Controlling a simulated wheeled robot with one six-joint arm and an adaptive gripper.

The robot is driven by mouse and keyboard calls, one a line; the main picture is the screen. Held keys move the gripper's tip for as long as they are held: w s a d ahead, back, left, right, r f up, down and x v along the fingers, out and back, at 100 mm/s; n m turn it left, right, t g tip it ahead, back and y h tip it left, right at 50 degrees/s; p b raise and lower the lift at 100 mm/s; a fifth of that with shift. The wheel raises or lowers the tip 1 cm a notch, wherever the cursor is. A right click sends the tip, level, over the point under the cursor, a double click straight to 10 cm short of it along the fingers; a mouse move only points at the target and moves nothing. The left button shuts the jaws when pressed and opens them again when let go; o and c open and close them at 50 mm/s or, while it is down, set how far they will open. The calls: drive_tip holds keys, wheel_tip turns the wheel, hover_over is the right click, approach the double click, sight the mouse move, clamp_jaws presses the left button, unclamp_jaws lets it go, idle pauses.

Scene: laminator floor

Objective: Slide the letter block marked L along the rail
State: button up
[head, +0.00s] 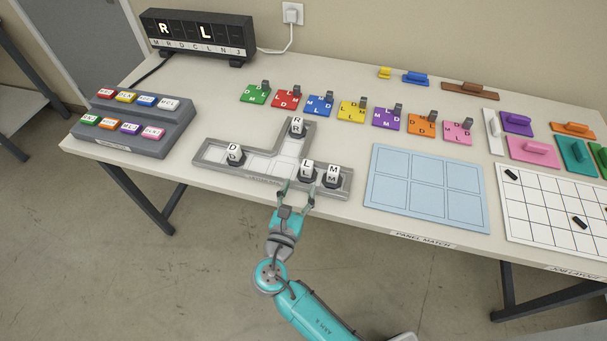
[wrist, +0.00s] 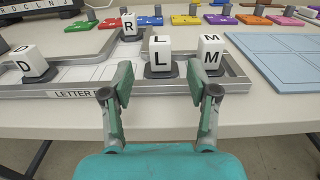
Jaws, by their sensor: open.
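The white letter block marked L (head: 307,168) stands upright on a dark base in the grey T-shaped rail tray (head: 211,153). In the wrist view the L block (wrist: 160,58) is ahead of my gripper, between the lines of its two fingers. My gripper (head: 297,187) is open and empty at the tray's front edge; in the wrist view its fingertips (wrist: 166,85) are spread, and I cannot tell whether they touch the block. Block M (head: 332,174) stands just right of L. Block D (head: 235,153) stands in the left arm, and block R (head: 297,126) in the back branch.
A pale blue panel (head: 427,188) lies right of the tray. A grey button console (head: 128,125) stands left. Several coloured tiles with knobs, such as the red tile (head: 285,100), line the back. A black letter display (head: 199,36) shows R and L. The track between D and L looks clear.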

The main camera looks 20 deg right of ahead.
drive_tip(key=shift+v, duration=1.7)
